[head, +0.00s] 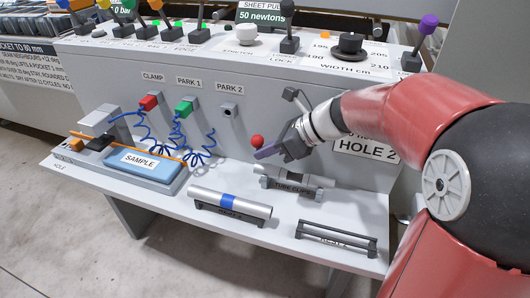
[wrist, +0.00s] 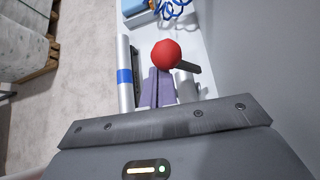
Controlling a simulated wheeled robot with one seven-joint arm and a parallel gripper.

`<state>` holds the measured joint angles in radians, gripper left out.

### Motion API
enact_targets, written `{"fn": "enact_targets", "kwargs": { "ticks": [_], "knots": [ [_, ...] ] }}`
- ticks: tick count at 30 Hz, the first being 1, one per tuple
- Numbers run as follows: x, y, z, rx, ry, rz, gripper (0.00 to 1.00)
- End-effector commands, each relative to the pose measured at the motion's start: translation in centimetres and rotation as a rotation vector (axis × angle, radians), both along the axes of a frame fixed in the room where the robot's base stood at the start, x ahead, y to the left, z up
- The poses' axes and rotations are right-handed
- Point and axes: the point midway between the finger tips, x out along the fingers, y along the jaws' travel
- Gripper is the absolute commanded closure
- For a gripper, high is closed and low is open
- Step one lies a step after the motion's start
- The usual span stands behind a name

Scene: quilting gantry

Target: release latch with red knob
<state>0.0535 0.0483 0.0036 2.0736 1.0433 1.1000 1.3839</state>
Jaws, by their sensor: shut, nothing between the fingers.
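A red ball knob (head: 257,141) stands out from the grey front panel. In the wrist view the red knob (wrist: 166,54) sits at the end of a short dark stem (wrist: 188,67). My gripper (head: 262,154) reaches in from the right, its purple fingertips close below the knob. In the wrist view the shut gripper (wrist: 157,76) shows its two purple fingers side by side, with nothing between them. The knob covers part of the fingertips' far ends there. I cannot tell whether they touch it. The latch mechanism is mostly hidden.
Red (head: 148,102) and green (head: 184,108) plugs with coiled blue cords sit left. Levers line the top.

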Motion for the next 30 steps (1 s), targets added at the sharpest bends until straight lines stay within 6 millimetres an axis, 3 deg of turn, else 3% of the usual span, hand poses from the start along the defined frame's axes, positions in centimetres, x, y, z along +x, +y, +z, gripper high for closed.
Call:
{"fn": "enact_targets", "kwargs": {
  "ticks": [23, 30],
  "knots": [
    [0.4, -0.1, 0.4, 0.001, -0.001, 0.0, 1.0],
    [0.5, -0.1, 3.0, 0.002, -0.007, 0.002, 1.0]
  ]
}}
